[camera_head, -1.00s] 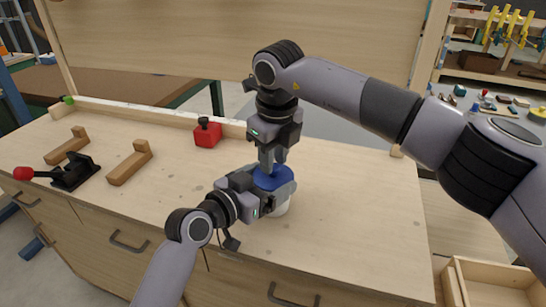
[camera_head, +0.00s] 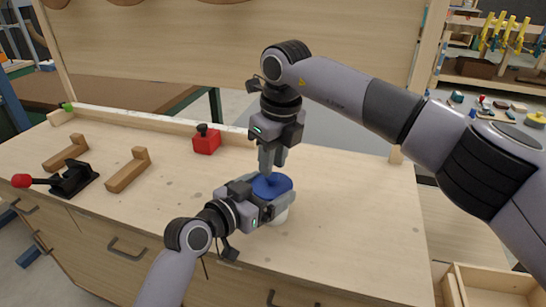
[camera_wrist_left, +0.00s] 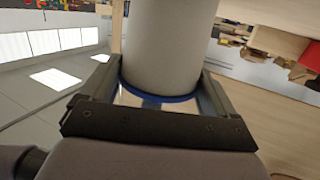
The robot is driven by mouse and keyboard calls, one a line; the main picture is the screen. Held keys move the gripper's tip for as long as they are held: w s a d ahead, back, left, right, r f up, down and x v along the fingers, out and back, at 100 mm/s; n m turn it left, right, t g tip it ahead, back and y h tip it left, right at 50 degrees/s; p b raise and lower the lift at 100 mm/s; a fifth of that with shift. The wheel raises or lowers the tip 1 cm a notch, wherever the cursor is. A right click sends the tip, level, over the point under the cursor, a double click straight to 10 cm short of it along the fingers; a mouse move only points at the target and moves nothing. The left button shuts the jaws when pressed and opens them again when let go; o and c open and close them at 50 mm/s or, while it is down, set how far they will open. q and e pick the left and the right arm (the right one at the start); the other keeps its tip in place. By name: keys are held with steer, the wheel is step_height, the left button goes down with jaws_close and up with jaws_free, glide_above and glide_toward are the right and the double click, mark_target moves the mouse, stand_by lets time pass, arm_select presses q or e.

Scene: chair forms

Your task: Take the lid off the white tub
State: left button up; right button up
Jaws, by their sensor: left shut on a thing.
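The white tub (camera_head: 281,216) stands upright near the front of the wooden bench, with its blue lid (camera_head: 284,184) on top. My left gripper (camera_head: 279,204) reaches in from the front left and is shut around the tub just below the lid. In the left wrist view the tub (camera_wrist_left: 160,45) sits between both fingers, with a blue rim (camera_wrist_left: 135,88) at its near end. My right gripper (camera_head: 268,171) points straight down at the lid from above. Its fingertips overlap the lid's middle, and I cannot tell whether they grip it.
A red box with a black knob (camera_head: 206,140) stands toward the back. Two wooden brackets (camera_head: 127,171) and a black clamp with a red handle (camera_head: 72,179) are on the left. The bench top (camera_head: 350,220) right of the tub is clear. An open wooden drawer (camera_head: 490,290) is at lower right.

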mark_target(279, 188)
arm_select(q)
steer(key=shift+f, duration=0.1)
arm_select(e)
steer(key=shift+r, duration=0.1)
step_height(279, 188, up, 12)
steer(key=s+d, duration=0.1)
steer(key=shift+s+d, duration=0.15)
arm_select(q)
steer(key=shift+r, duration=0.2)
steer(key=o, duration=1.2)
